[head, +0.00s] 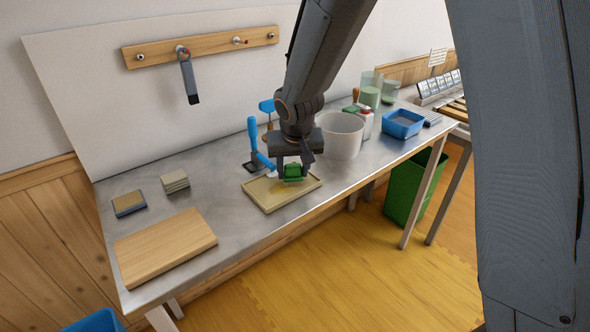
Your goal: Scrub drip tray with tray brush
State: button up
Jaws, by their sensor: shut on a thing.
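The drip tray (311,188) is a shallow cream rectangle lying on the metal table, with a yellowish smear on its floor. My gripper (292,172) points down over the tray's back part. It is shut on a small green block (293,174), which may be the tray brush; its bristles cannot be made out. The green block is low over the tray floor; I cannot tell whether it touches. Blue-handled tools (253,132) stand just left of my gripper, behind the tray, partly hidden by the arm.
A white bucket (342,137) stands close right of my gripper. Jars (369,92) and a blue bin (403,124) are farther right. A wooden board (165,247), sponges (129,204) and a stack of pads (175,181) lie left. The metal surface between board and tray is clear.

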jog(key=shift+s+a+b, duration=0.55)
jog(key=shift+a+b, duration=0.05)
jog(key=shift+a, duration=0.2)
jog(key=shift+s+a+b, duration=0.55)
jog(key=shift+a, duration=0.25)
jog(key=shift+a, duration=0.1)
jog(key=shift+s+a+b, duration=0.6)
jog(key=shift+s+a, duration=0.05)
jog(key=shift+a, duration=0.25)
jog(key=shift+s+a+b, duration=0.6)
jog(key=shift+s+a, duration=0.05)
jog(key=shift+a, duration=0.25)
notch_tip(320, 180, up, 7)
jog(key=p, duration=0.5)
jog(key=shift+p, duration=0.4)
